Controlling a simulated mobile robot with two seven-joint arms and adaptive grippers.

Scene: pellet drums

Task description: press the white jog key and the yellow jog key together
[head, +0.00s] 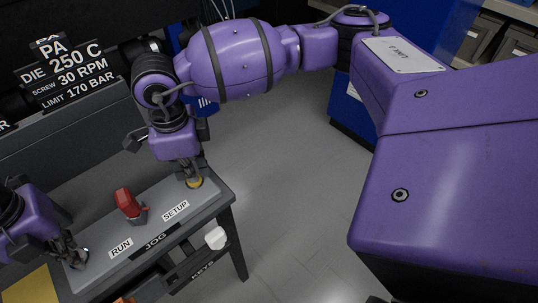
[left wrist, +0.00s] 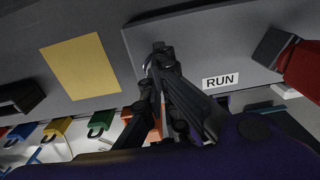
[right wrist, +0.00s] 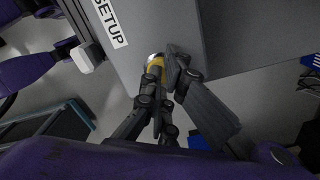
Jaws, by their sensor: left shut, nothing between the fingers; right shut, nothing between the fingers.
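The yellow jog key (head: 195,183) sits at the right end of the grey panel; it also shows in the right wrist view (right wrist: 154,66). My right gripper (head: 190,178) is shut and empty, its fingertips at the yellow key and partly covering it. My left gripper (head: 76,258) is shut and empty, pointing down at the panel's left end. The white jog key is mostly hidden by the left fingertips; only a pale edge shows in the left wrist view (left wrist: 148,65). I cannot tell whether either key is pressed down.
A red selector handle (head: 126,203) stands on the panel between the grippers, near the RUN (head: 121,247) and SETUP (head: 175,210) labels. A yellow sheet (head: 32,288) lies at the left. A white tag (head: 215,238) and colored padlocks (left wrist: 100,122) are at the front.

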